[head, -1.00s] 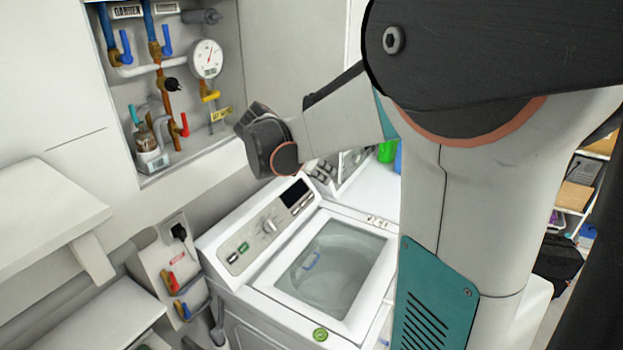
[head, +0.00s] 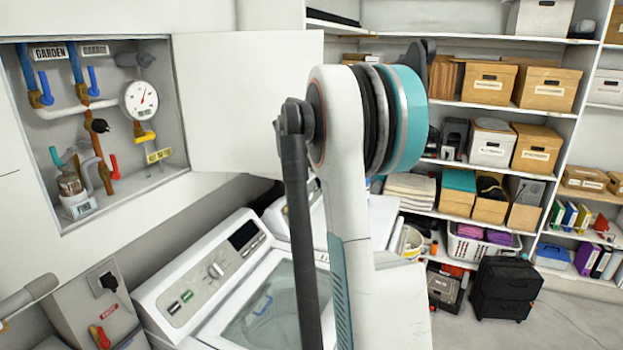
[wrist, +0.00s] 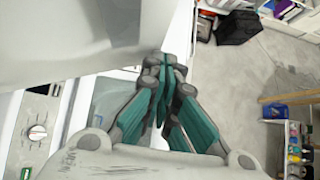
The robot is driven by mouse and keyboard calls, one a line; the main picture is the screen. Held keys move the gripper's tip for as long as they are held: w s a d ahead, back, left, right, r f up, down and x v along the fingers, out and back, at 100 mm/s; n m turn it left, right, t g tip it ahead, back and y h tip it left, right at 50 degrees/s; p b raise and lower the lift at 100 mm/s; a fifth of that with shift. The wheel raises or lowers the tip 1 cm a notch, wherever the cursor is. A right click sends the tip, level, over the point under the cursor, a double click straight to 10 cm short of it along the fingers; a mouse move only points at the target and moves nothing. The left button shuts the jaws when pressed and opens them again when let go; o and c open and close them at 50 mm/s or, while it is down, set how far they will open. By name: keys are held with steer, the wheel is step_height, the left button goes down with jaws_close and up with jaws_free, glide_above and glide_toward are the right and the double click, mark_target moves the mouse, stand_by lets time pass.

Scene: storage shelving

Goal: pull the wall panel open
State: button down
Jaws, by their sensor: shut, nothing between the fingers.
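The white wall panel (head: 250,100) stands swung out in the head view, on the right side of an uncovered wall recess (head: 165,180). Pipes, valves and a round gauge (head: 140,99) show inside the recess. My gripper (wrist: 164,72) is shut and empty in the wrist view. A large pale surface, which looks like the panel (wrist: 80,40), fills the upper left there, close beside my fingertips. I cannot tell whether they touch. My gripper is hidden in the head view, where my arm covers the area just right of the panel's free edge.
A white washing machine (head: 205,275) stands below the recess; its knob (wrist: 37,133) shows in the wrist view. Shelves with boxes (head: 540,88) line the back wall. A black drawer unit (head: 505,288) stands on the floor. Free floor (head: 570,325) lies at the lower right.

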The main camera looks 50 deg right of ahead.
steer(key=shift+w+d, duration=0.75)
steer(key=shift+d, duration=0.25)
steer(key=shift+w+d, duration=0.75)
steer(key=shift+d, duration=0.25)
steer(key=shift+a, duration=0.1)
